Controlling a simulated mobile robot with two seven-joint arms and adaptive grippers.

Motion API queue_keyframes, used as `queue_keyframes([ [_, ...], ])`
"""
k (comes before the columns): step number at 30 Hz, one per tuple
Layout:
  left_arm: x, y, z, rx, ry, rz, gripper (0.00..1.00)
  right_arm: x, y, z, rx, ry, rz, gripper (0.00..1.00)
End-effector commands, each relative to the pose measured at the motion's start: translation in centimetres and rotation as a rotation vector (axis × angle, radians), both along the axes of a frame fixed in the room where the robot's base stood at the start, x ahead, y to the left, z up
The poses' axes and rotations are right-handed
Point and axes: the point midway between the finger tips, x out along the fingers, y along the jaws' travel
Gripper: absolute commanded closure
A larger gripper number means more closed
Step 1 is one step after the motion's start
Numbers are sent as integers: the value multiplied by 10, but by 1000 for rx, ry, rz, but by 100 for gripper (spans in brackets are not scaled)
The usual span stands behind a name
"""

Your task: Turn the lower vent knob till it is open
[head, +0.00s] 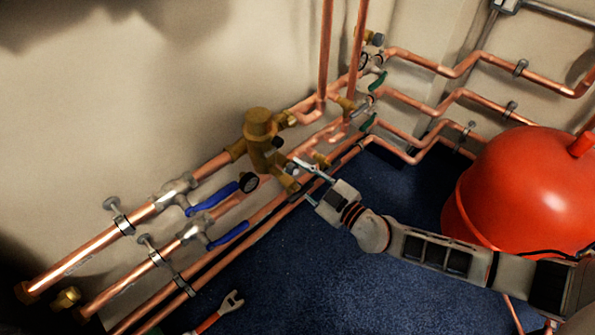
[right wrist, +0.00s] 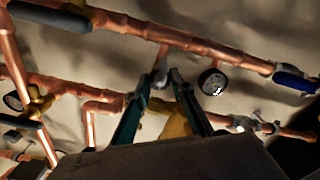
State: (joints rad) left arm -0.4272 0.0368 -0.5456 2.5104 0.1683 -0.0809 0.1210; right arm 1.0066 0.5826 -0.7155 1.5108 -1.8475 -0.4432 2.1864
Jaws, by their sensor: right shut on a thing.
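My right gripper (head: 303,179) reaches in from the right to the brass fittings below the tall brass valve body (head: 258,126). Its fingers are shut on a small vent knob, which they mostly hide in the head view. In the right wrist view the two dark green fingers (right wrist: 167,85) close in around a small greyish part (right wrist: 160,66) hanging below a copper pipe. I cannot tell from the picture how far the knob is turned. A yellow-brass piece (right wrist: 177,123) shows between the fingers. My left gripper is not in view.
A round gauge (head: 249,182) sits close left of the gripper. Blue lever handles (head: 212,196) stick out from the copper pipes. A red tank (head: 525,190) stands at the right, beside my arm. A wrench (head: 219,311) lies on the blue floor (head: 300,265), which is otherwise mostly clear.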

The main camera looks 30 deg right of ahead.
Motion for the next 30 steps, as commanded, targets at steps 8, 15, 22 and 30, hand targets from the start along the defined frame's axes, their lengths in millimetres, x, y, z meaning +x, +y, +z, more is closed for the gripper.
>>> queue_keyframes([
  [8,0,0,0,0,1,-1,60,0,0,-1,-247,-88,0,98],
  [15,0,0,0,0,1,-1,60,0,0,-1,-461,-166,0,98],
  [22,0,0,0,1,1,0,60,0,0,-2,-666,-240,0,98],
  [30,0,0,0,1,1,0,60,0,0,-2,-907,-328,-1,98],
])
